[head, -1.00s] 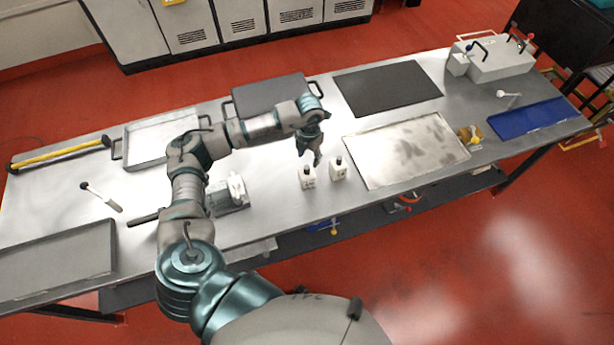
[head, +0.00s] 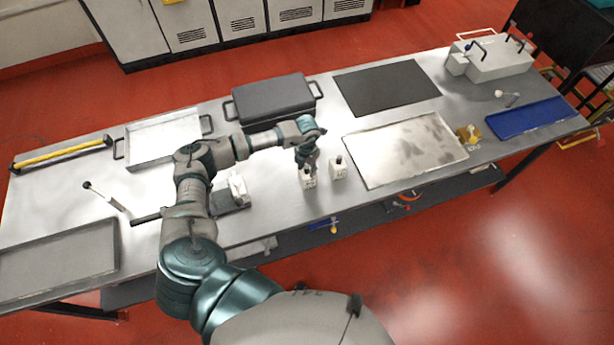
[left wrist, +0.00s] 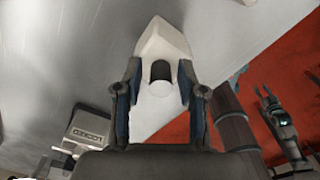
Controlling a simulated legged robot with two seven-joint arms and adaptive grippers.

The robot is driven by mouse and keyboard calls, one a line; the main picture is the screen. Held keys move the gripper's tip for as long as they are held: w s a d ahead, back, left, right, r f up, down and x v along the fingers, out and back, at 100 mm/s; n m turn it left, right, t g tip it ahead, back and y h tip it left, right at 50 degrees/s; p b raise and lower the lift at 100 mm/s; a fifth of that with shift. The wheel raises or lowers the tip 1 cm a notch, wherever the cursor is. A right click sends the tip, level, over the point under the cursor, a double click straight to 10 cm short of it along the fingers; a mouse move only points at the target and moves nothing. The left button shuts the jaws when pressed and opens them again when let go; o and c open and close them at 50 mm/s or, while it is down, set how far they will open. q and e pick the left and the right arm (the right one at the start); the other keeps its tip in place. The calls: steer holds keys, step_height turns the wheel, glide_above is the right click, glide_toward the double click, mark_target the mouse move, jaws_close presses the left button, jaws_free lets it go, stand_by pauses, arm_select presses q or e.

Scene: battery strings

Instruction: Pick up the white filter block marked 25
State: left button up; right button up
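Two small white blocks with dark knobs stand near the table's front edge in the head view, a left block (head: 308,182) and a right block (head: 338,171). Their markings are too small to read, so I cannot tell which is 25. My left gripper (head: 308,166) is right over the left block. In the left wrist view, my left gripper (left wrist: 159,80) is open, its fingers on either side of the dark knob of a white block (left wrist: 165,42), with gaps on both sides. My right gripper (left wrist: 267,98) shows small at the right there, its fingers apart.
A dark lidded case (head: 272,97) and a black mat (head: 387,86) lie behind. A stained metal plate (head: 405,150) lies to the right, and a small white device (head: 237,189) to the left.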

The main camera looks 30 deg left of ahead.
arm_select(q)
jaws_close()
